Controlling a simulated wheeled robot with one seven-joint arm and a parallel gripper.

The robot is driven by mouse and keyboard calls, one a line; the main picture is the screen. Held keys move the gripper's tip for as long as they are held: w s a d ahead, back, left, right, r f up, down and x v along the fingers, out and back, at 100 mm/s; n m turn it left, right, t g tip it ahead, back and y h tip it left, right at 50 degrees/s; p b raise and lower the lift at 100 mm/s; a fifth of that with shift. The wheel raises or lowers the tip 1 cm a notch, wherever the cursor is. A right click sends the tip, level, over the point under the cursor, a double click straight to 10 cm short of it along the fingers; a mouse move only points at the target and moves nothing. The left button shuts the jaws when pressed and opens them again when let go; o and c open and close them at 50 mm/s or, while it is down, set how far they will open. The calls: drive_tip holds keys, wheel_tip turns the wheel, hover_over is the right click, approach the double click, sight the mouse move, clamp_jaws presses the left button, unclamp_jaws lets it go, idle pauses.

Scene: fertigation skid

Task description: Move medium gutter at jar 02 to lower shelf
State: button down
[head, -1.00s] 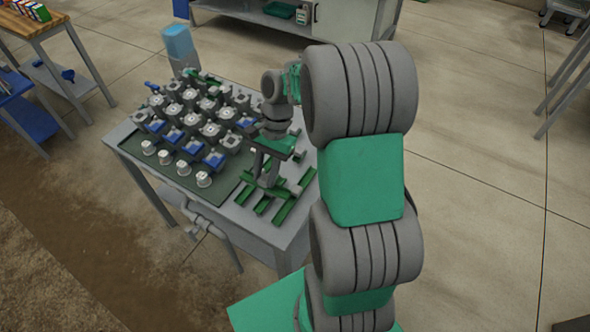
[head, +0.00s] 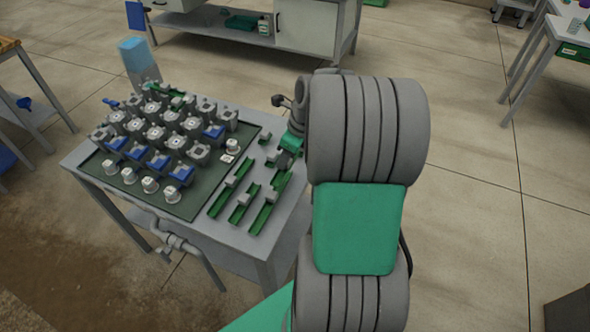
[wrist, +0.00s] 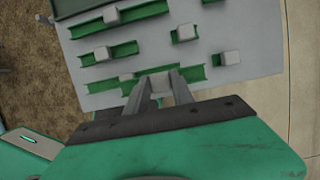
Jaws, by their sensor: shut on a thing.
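My gripper (wrist: 158,90) points down over the right part of the table. It is shut on a green gutter with a pale block (wrist: 160,84), seen between its fingers in the wrist view. In the head view my arm hides the fingers and the held gutter. Several other green gutters (head: 266,212) with pale blocks lie on the bare table strip; one also shows in the wrist view (wrist: 108,53). No label names jar 02; a white-capped jar (head: 232,146) stands at the right edge of the dark mat. A lower shelf (head: 232,258) shows under the table.
The dark mat (head: 205,208) on the table holds rows of grey and blue fittings (head: 160,162) and white-capped jars (head: 150,184). A blue-topped container (head: 138,55) stands behind. Pipework (head: 175,240) runs along the front. A cabinet (head: 245,25) stands at the back; floor right of the table is clear.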

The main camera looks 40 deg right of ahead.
drive_tip(key=d+f, duration=0.1)
drive_tip(key=f, duration=0.1)
drive_tip(key=d+f, duration=0.1)
drive_tip(key=shift+s+d+f, duration=0.25)
drive_tip(key=shift+d, duration=0.1)
drive_tip(key=shift+d+f, duration=0.15)
drive_tip(key=shift+f, duration=0.8)
drive_tip(key=shift+d+f, duration=0.1)
drive_tip(key=shift+f, duration=0.8)
drive_tip(key=shift+s, duration=0.1)
drive_tip(key=c, duration=1.1)
unclamp_jaws()
drive_tip(key=shift+f, duration=0.1)
